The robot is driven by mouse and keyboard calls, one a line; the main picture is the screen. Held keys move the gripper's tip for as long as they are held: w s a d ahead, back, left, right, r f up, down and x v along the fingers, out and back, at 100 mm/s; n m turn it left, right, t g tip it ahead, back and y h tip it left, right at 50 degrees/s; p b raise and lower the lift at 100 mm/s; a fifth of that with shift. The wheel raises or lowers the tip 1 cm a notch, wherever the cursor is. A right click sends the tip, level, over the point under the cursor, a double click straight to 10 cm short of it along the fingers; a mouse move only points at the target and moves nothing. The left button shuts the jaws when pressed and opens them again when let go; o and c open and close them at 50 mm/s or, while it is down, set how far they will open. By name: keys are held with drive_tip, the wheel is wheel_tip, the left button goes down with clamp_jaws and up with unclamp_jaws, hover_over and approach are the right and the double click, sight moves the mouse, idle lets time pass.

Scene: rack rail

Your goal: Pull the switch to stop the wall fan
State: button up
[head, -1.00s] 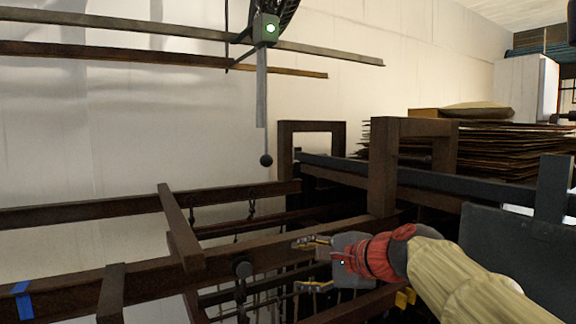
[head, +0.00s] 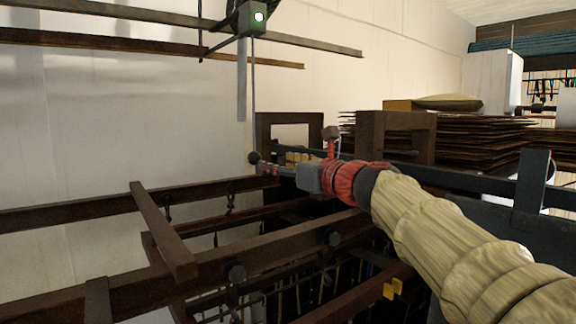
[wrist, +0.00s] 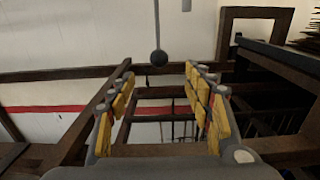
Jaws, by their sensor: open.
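The pull switch is a thin cord (head: 253,95) with a dark ball (head: 254,157) at its lower end. I see nothing held, and I cannot tell whether any finger touches the ball.
Dark rack rails (head: 90,205) with hanging hooks run below and left of my gripper. A brown upright frame (head: 264,130) stands close behind it. Stacked sheets (head: 480,140) lie at the right. The pale wall (head: 120,120) left of the cord is clear.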

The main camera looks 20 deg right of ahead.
sight(258, 159)
drive_tip(key=p+x, duration=0.1)
drive_tip(key=x, duration=0.9)
drive_tip(key=shift+w+a+p, duration=0.15)
drive_tip(key=shift+w+p, duration=0.05)
drive_tip(key=shift+p, duration=0.15)
drive_tip(key=shift+f, duration=0.1)
drive_tip(key=c, duration=1.1)
drive_tip(key=shift+c, duration=0.7)
